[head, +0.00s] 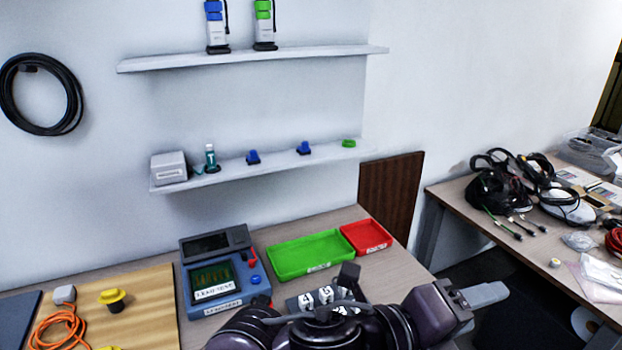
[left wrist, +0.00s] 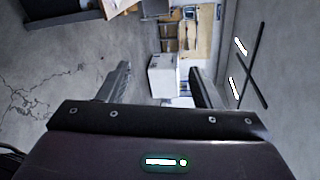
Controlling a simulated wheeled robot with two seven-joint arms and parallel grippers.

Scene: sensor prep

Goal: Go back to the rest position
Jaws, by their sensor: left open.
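My left gripper (head: 483,297) is at the bottom right of centre in the head view. It is held out past the front right of the table, with its pale fingers pointing right. It holds nothing. In the left wrist view its two fingers (left wrist: 157,70) stand wide apart with nothing between them. That view looks sideways across the room, with floor and distant furniture beyond the fingers. My dark arm links cross the bottom of the head view and hide the table's near edge. My right gripper is in neither view.
The wooden table holds a blue tester (head: 215,272), a green tray (head: 310,254), a red tray (head: 367,237) and a numbered holder (head: 322,298) close to my arm. A cluttered side bench (head: 450,200) stands right. Two wall shelves (head: 250,172) (head: 250,59) hang behind.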

